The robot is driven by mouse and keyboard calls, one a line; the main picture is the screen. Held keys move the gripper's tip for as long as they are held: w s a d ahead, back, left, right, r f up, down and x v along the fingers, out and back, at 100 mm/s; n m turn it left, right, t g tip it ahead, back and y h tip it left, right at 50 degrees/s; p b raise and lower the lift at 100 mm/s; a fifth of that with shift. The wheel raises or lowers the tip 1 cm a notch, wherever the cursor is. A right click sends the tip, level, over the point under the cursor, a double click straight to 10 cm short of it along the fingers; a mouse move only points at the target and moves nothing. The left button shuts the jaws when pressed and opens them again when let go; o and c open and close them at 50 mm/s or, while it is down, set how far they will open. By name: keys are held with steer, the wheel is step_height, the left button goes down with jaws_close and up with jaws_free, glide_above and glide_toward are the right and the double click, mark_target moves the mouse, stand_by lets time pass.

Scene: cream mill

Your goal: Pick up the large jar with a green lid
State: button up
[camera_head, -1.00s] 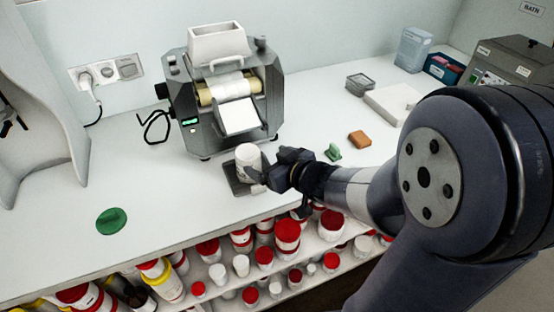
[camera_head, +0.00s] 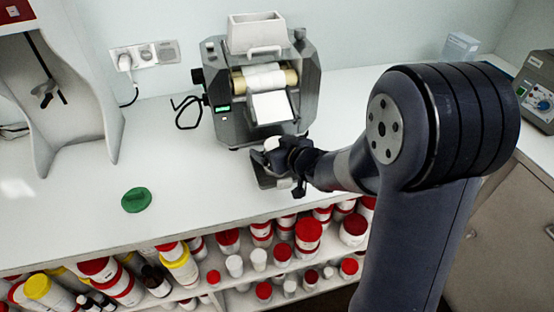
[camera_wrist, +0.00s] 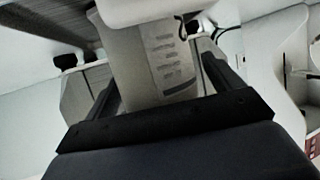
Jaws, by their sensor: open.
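A flat, round green lid (camera_head: 136,200) lies on the white counter, left of the mill; no jar shows under it. No large jar wearing a green lid is visible in these views. My gripper (camera_head: 277,158) is in front of the mill, well to the right of the green lid. It is at a small white container (camera_head: 271,143) and hides most of it. In the wrist view my open fingers (camera_wrist: 155,95) frame a pale grey shape with dark marks; I cannot tell what it is. I see no contact clearly.
The grey mill (camera_head: 265,85) stands behind my gripper. A dark plate (camera_head: 265,182) lies under it. Shelves below hold several red-lidded jars (camera_head: 308,231). A white hood (camera_head: 70,80) stands at left. The counter around the green lid is clear.

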steer(key=shift+a, duration=0.1)
steer(key=c, duration=1.1)
steer(key=shift+o, duration=0.2)
